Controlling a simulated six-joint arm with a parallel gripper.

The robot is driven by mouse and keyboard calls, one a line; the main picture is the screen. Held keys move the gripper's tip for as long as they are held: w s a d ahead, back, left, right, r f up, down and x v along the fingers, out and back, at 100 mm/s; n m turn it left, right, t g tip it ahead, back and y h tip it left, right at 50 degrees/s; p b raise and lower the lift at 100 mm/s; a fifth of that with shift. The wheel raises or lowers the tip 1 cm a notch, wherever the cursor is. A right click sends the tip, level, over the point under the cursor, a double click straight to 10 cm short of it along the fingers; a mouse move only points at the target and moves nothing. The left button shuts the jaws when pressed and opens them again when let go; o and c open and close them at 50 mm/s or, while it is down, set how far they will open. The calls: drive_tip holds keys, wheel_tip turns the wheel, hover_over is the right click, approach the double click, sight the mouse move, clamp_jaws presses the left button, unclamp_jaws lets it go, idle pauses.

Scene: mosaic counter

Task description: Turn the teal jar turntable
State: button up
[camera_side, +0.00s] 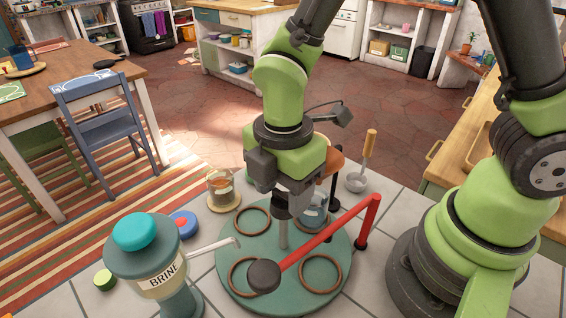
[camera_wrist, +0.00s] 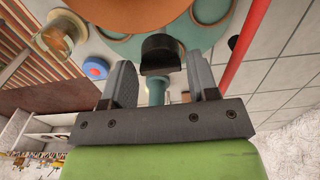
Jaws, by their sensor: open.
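The teal turntable (camera_side: 232,262) is a round disc on the tiled counter, with several copper-brown rings on its top. It also shows in the wrist view (camera_wrist: 190,32). My gripper (camera_side: 290,207) points down above the disc in the side view. In the wrist view its two fingers are apart (camera_wrist: 162,83), with nothing clamped between them. A black knob (camera_wrist: 160,54) and a teal post (camera_wrist: 156,91) show in the gap between the fingers; I cannot tell if either touches them. A glass jar (camera_side: 315,217) is partly hidden behind my gripper.
A red bar (camera_side: 330,233) with a dark round end (camera_side: 264,276) crosses over the disc. A teal-topped BRINE dispenser (camera_side: 160,275) stands at left, its spout reaching toward the disc. Another glass jar (camera_side: 222,187), a ladle (camera_side: 358,180) and an orange disc (camera_wrist: 130,12) are close by.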

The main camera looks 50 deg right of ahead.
wheel_tip(320, 180, up, 8)
drive_tip(key=shift+r, duration=0.25)
drive_tip(key=shift+r, duration=0.1)
drive_tip(key=s+d+r+m+t+y, duration=0.2)
drive_tip(key=s+d+r+m+t, duration=0.5)
drive_tip(key=m, duration=1.5)
drive_tip(key=shift+s+d+r, duration=1.1)
drive_tip(key=shift+d+r, duration=0.1)
drive_tip(key=shift+r, duration=0.1)
